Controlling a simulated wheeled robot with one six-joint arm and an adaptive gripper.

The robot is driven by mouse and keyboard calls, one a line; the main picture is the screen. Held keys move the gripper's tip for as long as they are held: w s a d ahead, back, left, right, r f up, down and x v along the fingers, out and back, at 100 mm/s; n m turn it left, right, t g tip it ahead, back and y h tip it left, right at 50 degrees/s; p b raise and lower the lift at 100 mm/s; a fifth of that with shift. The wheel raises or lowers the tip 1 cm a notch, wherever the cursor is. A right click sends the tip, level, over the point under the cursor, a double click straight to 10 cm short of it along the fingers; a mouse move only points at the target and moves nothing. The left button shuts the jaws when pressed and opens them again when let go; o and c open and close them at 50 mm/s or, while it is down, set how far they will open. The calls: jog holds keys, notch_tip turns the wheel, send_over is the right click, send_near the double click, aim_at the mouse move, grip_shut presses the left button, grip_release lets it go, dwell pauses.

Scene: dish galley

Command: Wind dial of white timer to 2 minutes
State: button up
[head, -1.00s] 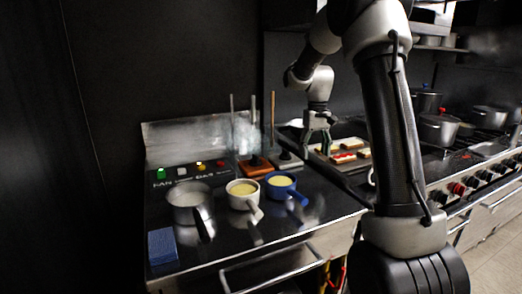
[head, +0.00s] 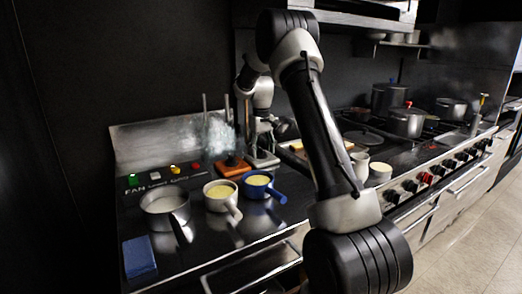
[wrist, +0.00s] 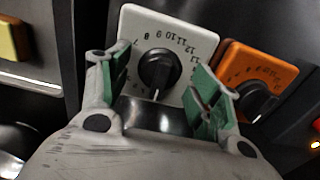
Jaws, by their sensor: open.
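The white timer (wrist: 190,42) fills the upper middle of the wrist view, its numbers upside down there. Its black dial (wrist: 160,68) has a pale pointer line aimed toward the bottom of that picture. My gripper (wrist: 158,80) is open, its green-padded fingers on either side of the dial with gaps, so they do not appear to grip it. In the head view the white timer (head: 263,161) stands at the counter's back, below my gripper (head: 262,133). The orange timer (wrist: 262,68) with its own black dial is next to it; it also shows in the head view (head: 231,167).
A blue-handled pot (head: 259,184), a cream pot (head: 221,192) and a steel pan (head: 164,207) stand in front of the timers. A blue block (head: 139,257) lies at the front left. Lit buttons (head: 175,168) line the back. Large pots (head: 405,122) stand on the right.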

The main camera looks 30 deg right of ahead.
jog(key=c, duration=1.1)
jog(key=shift+o, duration=0.2)
jog(key=shift+m, duration=0.3)
jog(key=shift+m, duration=3.1)
jog(key=o, duration=1.1)
jog(key=shift+c, duration=0.2)
